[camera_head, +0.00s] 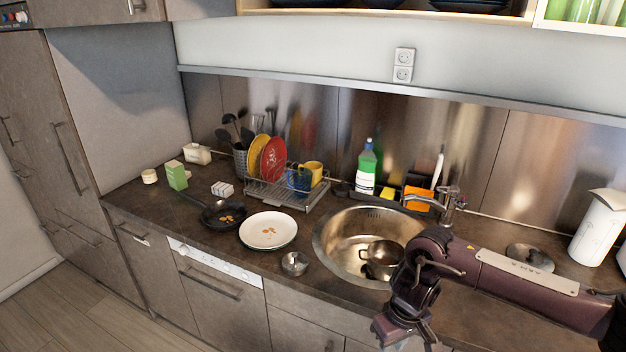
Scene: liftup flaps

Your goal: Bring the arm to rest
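My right arm comes in from the right edge and reaches across the counter in front of the sink. Its gripper (405,335) points down at the counter's front edge, near the bottom of the view. The fingertips are small and partly cut off, so I cannot tell whether it is open or shut. No object shows in it. My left arm and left gripper are not in view. At the top, open wall compartments (390,18) hold dark dishes and green glasses.
The round sink (335,237) holds a pot (382,257). A white plate (268,231), a pan (222,215), a small metal bowl (294,263) and a dish rack (285,192) stand left of it. A lid (530,259) and a white kettle (597,228) are at right.

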